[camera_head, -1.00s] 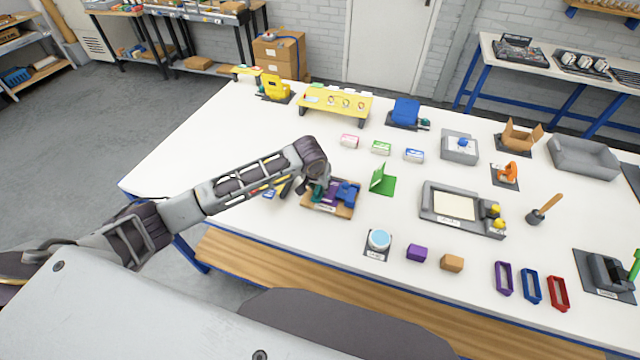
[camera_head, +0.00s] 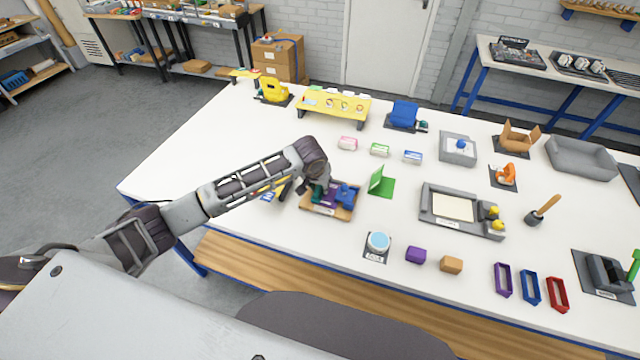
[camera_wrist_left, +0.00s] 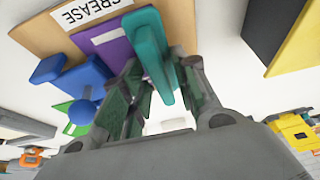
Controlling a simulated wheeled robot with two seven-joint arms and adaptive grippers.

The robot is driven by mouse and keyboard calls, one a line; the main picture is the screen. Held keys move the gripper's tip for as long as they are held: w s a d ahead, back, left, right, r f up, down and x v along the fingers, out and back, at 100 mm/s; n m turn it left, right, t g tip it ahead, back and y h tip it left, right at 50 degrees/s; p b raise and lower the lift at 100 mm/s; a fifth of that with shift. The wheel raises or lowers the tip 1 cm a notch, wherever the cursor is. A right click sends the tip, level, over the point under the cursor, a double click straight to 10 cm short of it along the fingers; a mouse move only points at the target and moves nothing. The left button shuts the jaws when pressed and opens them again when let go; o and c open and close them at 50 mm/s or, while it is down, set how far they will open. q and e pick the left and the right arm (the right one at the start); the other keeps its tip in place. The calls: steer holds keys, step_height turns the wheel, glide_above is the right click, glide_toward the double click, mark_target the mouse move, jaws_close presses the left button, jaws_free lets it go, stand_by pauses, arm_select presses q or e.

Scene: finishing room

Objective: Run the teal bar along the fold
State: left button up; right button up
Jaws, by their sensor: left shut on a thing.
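The teal bar (camera_wrist_left: 150,50) stands between the fingers of my left gripper (camera_wrist_left: 155,95) in the left wrist view. In the head view my left gripper (camera_head: 316,188) is at the left end of a wooden board (camera_head: 322,212), and its fingers partly hide the bar. The gripper is shut on the teal bar, which is still over the board; I cannot tell whether it touches it. A purple piece (camera_wrist_left: 103,47) and a blue piece (camera_wrist_left: 85,82) are beside it on the board. The green folded card (camera_head: 383,184), half raised, is just right of the board. My right gripper is not in view.
A grey tray with a cream sheet (camera_head: 454,205) lies farther right. A round pale-blue pad (camera_head: 378,241), a purple block (camera_head: 416,254) and a tan block (camera_head: 452,264) are nearer the front edge.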

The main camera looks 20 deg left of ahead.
arm_select(q)
steer(key=shift+w, duration=0.15)
steer(key=shift+w, duration=0.35)
steer(key=shift+r, duration=0.1)
steer(key=shift+r, duration=3.45)
